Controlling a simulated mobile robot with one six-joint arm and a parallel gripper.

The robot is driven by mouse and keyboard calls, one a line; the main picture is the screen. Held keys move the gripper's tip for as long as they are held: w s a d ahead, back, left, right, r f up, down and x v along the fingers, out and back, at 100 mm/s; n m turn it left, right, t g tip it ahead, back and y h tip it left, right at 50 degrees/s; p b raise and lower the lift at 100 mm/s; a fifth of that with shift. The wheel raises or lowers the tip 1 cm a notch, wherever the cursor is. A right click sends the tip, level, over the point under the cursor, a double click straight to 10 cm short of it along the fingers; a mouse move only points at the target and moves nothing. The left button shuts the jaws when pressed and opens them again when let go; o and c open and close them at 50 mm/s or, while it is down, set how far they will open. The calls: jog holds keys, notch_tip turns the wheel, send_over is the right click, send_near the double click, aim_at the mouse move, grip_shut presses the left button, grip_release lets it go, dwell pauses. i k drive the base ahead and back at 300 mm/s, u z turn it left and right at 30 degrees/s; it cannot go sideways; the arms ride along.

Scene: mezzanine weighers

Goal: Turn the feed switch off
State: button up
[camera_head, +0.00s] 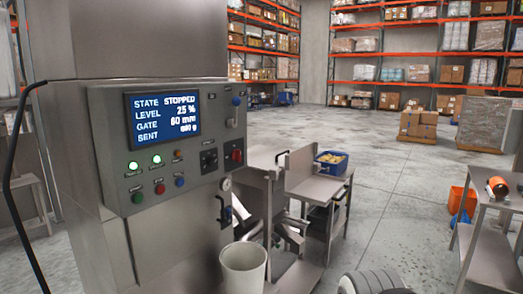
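A grey control panel (165,140) is fixed to a metal weigher cabinet at the left. Its blue display (163,116) reads STATE STOPPED, LEVEL 25 %, GATE 60 mm and a SENT line in grams. Right of the display are a black rotary switch (209,160), a red-faced switch (237,155) and a lever (232,120) near a blue knob (236,101). The small labels are unreadable, so I cannot tell which one is the feed switch. My gripper is not in view.
Green lamps (133,165) and coloured buttons (160,188) line the panel's lower part. Below stands a pale bucket (243,268). A bench with a blue crate (330,162) is beyond; a metal cart (492,245) stands right. Open floor (400,200) lies between.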

aim_at(236, 155)
jog(key=z, duration=0.1)
jog(key=i, duration=1.55)
jog(key=u, duration=0.65)
